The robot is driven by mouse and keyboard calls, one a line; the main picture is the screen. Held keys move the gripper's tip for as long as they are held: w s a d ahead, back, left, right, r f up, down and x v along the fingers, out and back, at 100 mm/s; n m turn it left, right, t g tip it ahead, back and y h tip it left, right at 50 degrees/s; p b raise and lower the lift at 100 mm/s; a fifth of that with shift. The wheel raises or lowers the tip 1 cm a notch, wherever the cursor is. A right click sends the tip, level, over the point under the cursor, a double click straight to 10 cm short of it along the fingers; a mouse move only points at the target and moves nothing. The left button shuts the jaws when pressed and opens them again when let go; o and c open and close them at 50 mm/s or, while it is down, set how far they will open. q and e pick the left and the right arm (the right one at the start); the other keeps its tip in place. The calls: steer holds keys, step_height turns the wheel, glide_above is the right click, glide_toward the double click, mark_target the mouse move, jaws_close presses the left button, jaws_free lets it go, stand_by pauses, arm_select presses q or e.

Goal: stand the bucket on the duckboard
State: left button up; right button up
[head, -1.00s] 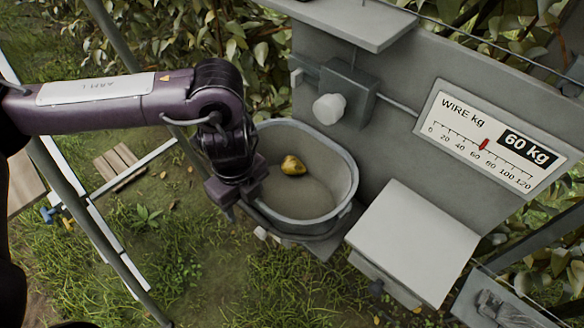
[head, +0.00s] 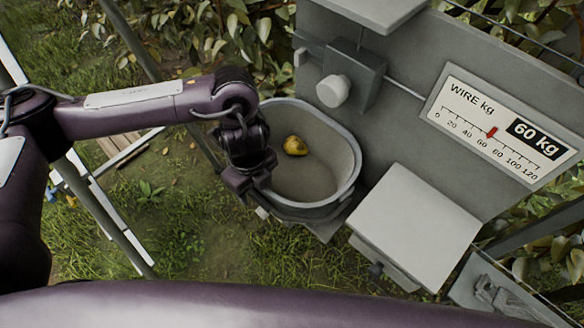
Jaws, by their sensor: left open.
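The grey oval bucket (head: 345,190) hangs or rests against the grey panel in the middle of the head view. A yellow-brown pear (head: 296,146) lies inside it. My left gripper (head: 247,186) is open at the bucket's left rim; whether its fingers straddle or touch the rim is hard to tell. The wooden slatted duckboard (head: 128,152) lies on the grass at the left, partly hidden behind my left arm. My right gripper does not show.
A grey panel carries a wire gauge (head: 503,126) reading about 60 kg and a white knob (head: 333,91). A pale box (head: 417,226) juts out right of the bucket. Metal poles (head: 112,226) stand at the left. Grass lies open below.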

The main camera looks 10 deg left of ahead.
arm_select(q)
steer(key=shift+f, duration=0.3)
steer(key=shift+c, duration=0.2)
jaws_close()
steer(key=shift+r, duration=0.1)
